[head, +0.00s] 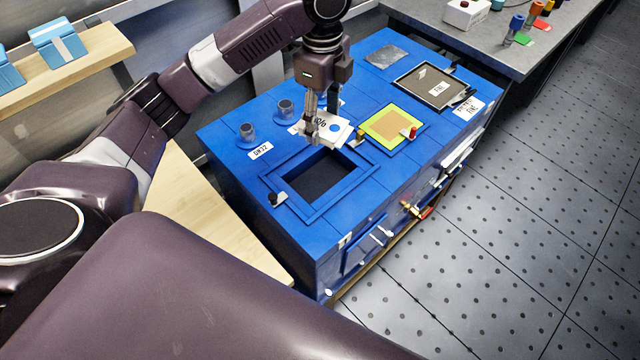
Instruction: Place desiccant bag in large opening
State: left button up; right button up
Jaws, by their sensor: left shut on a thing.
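The desiccant bag (334,129) is a white packet with a blue dot and dark lettering. My left gripper (312,136) points down and is shut on the bag, just behind the large opening. The large opening (319,178) is a dark rectangular recess with a raised blue frame in the top of the blue cabinet (225,137). The bag is beyond the opening's far edge in the picture; I cannot tell its exact height above the cabinet top. The opening's floor is dark and looks empty. My right gripper is not in view.
A yellow-green framed panel (386,126) with small latches lies right of the opening. A dark framed window (434,86) is further back. Small round fittings (285,108) stand behind the opening. A black-and-white latch (274,199) sits at its left corner. A wooden board (205,205) lies left of the cabinet.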

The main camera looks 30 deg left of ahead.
aim_at(320, 183)
pick_arm(q)
jog(key=m, duration=0.1)
jog(key=w+a+f+m, duration=0.1)
jog(key=m, duration=0.1)
jog(key=shift+w+a+f, duration=0.2)
jog(key=shift+w+a, duration=0.05)
jog(key=shift+f+b, duration=0.25)
jog(key=shift+b, duration=0.05)
notch_tip(320, 183, down, 20)
jog(key=shift+r+p, duration=0.25)
jog(key=shift+p, duration=0.45)
jog(key=shift+f, duration=0.2)
jog(key=o, duration=1.3)
jog(key=shift+o, duration=0.2)
notch_tip(320, 183, up, 12)
jog(key=shift+r+b, duration=0.2)
jog(key=shift+b, duration=0.2)
